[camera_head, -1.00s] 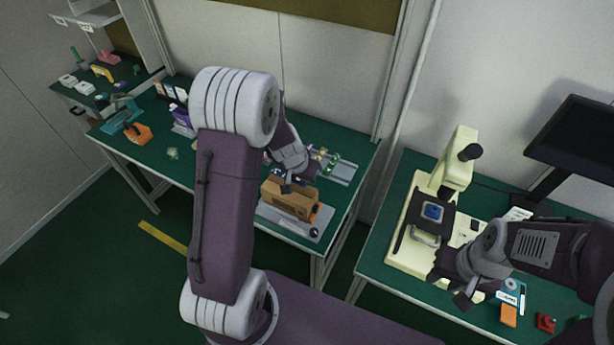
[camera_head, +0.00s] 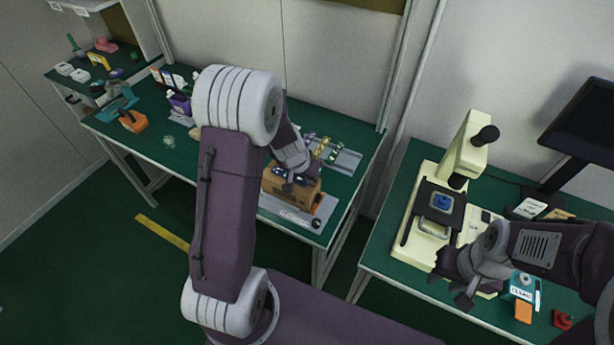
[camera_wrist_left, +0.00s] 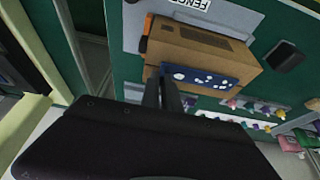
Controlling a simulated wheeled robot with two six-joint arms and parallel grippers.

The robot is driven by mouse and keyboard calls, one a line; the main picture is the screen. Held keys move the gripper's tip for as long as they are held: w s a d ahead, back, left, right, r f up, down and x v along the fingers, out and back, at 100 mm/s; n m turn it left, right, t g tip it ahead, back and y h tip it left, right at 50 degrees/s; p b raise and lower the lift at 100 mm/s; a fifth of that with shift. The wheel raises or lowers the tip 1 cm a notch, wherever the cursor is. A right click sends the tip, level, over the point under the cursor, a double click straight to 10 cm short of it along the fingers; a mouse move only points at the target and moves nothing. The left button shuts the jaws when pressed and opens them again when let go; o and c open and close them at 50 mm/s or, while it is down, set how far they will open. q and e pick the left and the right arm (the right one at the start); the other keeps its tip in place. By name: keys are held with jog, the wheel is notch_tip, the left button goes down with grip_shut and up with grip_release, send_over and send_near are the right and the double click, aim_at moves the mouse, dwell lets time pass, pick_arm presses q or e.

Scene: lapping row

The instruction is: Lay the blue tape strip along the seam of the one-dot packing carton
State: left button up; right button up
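The brown packing carton (camera_head: 291,187) sits on a grey plate near the right front corner of the left bench; it also shows in the left wrist view (camera_wrist_left: 200,48). Its dot mark cannot be made out. The blue tape strip (camera_wrist_left: 205,79), with white patches, lies at the carton's near face in the wrist view. My left gripper (camera_wrist_left: 164,88) has its fingers close together at the strip's left end, seemingly pinching it. In the head view it (camera_head: 289,183) is at the carton, partly hiding it. My right gripper (camera_head: 455,283) is empty, its fingers apart, by the microscope base.
A grey rack with small colored parts (camera_head: 340,158) stands behind the carton. An orange item is beside the carton. A cream microscope (camera_head: 460,160) and a monitor (camera_head: 585,125) occupy the right bench. A gap separates the benches.

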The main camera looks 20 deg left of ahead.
pick_arm(q)
jog(key=o, duration=0.4)
jog(key=shift+o, duration=0.2)
jog(key=p+v, duration=0.3)
jog(key=v, duration=0.6)
jog(key=shift+p, duration=0.4)
